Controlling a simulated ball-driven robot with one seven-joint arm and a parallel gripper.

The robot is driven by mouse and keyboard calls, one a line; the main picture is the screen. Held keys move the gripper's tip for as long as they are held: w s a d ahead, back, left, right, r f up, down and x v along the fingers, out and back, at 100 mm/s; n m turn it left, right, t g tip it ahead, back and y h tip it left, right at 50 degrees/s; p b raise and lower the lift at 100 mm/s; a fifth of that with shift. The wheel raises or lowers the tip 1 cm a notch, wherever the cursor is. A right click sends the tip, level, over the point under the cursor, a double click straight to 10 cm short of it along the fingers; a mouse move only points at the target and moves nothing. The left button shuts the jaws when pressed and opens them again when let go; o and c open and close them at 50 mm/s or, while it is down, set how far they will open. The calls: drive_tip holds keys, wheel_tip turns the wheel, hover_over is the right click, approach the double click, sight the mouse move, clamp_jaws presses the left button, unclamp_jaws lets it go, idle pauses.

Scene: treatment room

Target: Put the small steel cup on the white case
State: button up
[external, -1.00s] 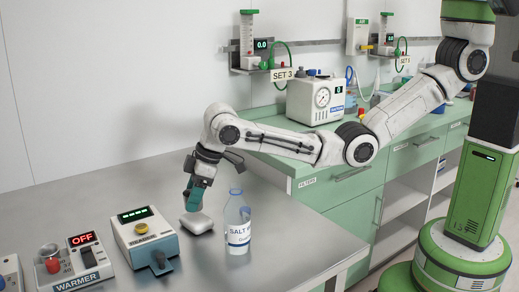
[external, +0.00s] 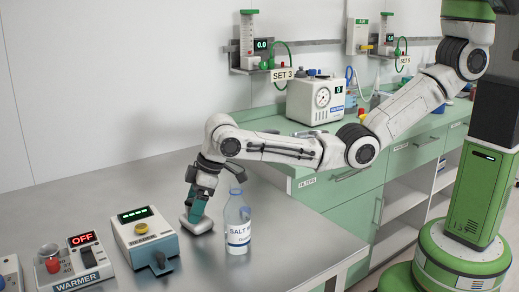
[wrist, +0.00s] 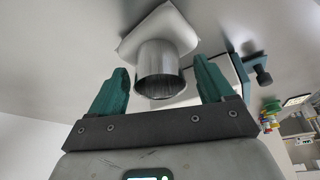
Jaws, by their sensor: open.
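The small steel cup (wrist: 160,72) shows in the wrist view, with its open rim toward the camera. It stands between my gripper's two teal fingers, with a gap on each side. Its far end appears to rest on the white case (wrist: 153,25), a low rounded box on the steel table. In the external view the case (external: 197,226) lies directly under my gripper (external: 195,213), whose fingers point down close to its top. The cup cannot be made out there, hidden by the fingers. My gripper (wrist: 160,68) is open around the cup.
A teal-and-white device (external: 147,240) with a lever is to the left, then a WARMER box (external: 75,264) reading OFF. The steel table (external: 285,262) is bare at the front right.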

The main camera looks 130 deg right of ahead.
drive_tip(key=shift+s+r, duration=0.1)
drive_tip(key=shift+r, duration=0.5)
drive_tip(key=v, duration=1.1)
drive_tip(key=shift+s, duration=0.15)
